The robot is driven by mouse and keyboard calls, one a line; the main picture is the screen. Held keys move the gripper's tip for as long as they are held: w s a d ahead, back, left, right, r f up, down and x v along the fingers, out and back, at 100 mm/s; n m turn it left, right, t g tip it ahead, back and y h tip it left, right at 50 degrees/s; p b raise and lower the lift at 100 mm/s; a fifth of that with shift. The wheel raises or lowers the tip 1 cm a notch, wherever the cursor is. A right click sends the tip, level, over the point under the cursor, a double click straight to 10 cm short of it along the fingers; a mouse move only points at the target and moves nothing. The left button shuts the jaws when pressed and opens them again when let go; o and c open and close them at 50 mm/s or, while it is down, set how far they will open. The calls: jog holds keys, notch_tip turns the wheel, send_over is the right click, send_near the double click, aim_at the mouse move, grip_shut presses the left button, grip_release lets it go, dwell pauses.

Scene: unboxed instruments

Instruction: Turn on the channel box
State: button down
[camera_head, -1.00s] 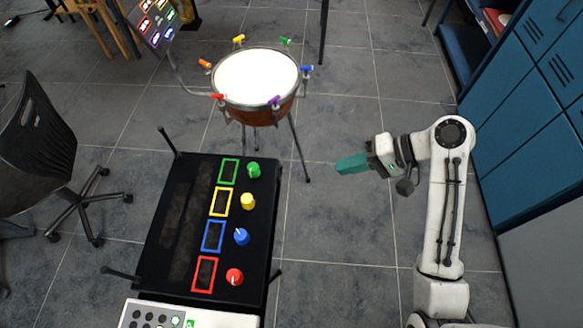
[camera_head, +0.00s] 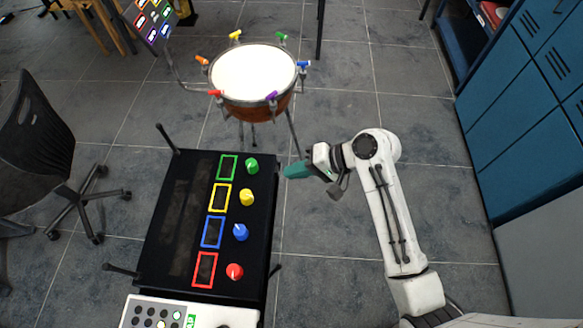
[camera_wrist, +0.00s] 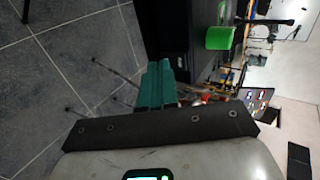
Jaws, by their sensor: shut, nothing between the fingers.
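The black channel box (camera_head: 177,232) lies at the lower left of the head view. Its top has green, yellow, blue and red outlined rectangles, each beside a knob of the same colour. These are the green knob (camera_head: 252,166), yellow knob (camera_head: 246,197), blue knob (camera_head: 240,232) and red knob (camera_head: 234,271). My gripper (camera_head: 291,171) has teal fingers, shut and empty, to the right of the green knob and apart from it. In the wrist view the fingers (camera_wrist: 157,72) point toward the box's dark side, with the green knob (camera_wrist: 219,38) at upper right.
A drum (camera_head: 254,76) with coloured pegs stands behind the box. A white panel (camera_head: 205,313) with buttons lies at the box's near edge. A black chair (camera_head: 38,150) is on the left, blue cabinets (camera_head: 520,120) on the right.

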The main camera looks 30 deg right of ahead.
jog(key=shift+w+a+f, duration=0.1)
jog(key=shift+w+a, duration=0.2)
jog(key=shift+a, duration=0.1)
jog(key=shift+a+p, duration=0.1)
jog(key=shift+p, duration=0.2)
jog(key=shift+w, duration=0.1)
jog(key=shift+r+p, duration=0.85)
jog(key=shift+p, duration=0.1)
